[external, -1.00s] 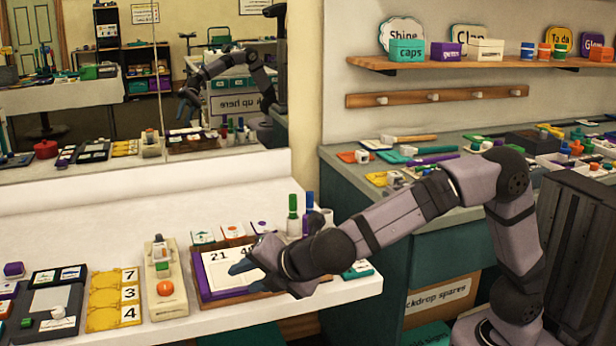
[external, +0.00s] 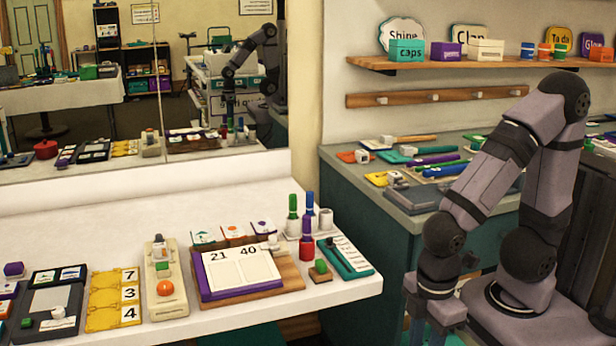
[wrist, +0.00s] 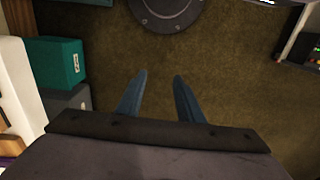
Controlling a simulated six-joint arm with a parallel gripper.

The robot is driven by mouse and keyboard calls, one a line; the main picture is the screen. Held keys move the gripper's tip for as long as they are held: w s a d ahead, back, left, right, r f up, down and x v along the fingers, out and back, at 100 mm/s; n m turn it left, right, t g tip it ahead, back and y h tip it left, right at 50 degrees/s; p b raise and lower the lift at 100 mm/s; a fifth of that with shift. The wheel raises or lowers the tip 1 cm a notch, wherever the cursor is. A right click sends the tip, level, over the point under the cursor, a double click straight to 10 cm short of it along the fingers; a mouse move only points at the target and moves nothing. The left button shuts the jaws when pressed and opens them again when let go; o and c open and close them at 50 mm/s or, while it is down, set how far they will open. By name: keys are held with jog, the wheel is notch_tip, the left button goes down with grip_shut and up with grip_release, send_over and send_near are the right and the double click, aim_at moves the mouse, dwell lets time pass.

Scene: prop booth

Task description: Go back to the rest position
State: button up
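My gripper shows in the wrist view (wrist: 160,98) as two blue fingers set apart with nothing between them, pointing at the brown floor. In the external view my arm is folded back close to its base, right of the white table (external: 345,292), with the wrist pointing down. The fingertips are cut off or hard to see at the bottom of that view. The round dark base of my arm shows at the top of the wrist view.
A board with cards reading 21 and 40 (external: 240,270) lies on the white table, with several markers (external: 293,218) behind it. A grey counter (external: 400,215) stands behind my arm. A teal box (wrist: 55,62) sits left in the wrist view. The floor below is clear.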

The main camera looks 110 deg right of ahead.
notch_tip(320, 180, up, 16)
jog(key=p, duration=1.5)
notch_tip(320, 180, down, 15)
jog(key=b, duration=1.5)
jog(key=shift+b, duration=0.4)
jog(key=shift+f, duration=0.1)
notch_tip(320, 180, down, 23)
jog(key=b, duration=2.2)
jog(key=shift+r+b, duration=0.2)
jog(key=shift+b, duration=0.2)
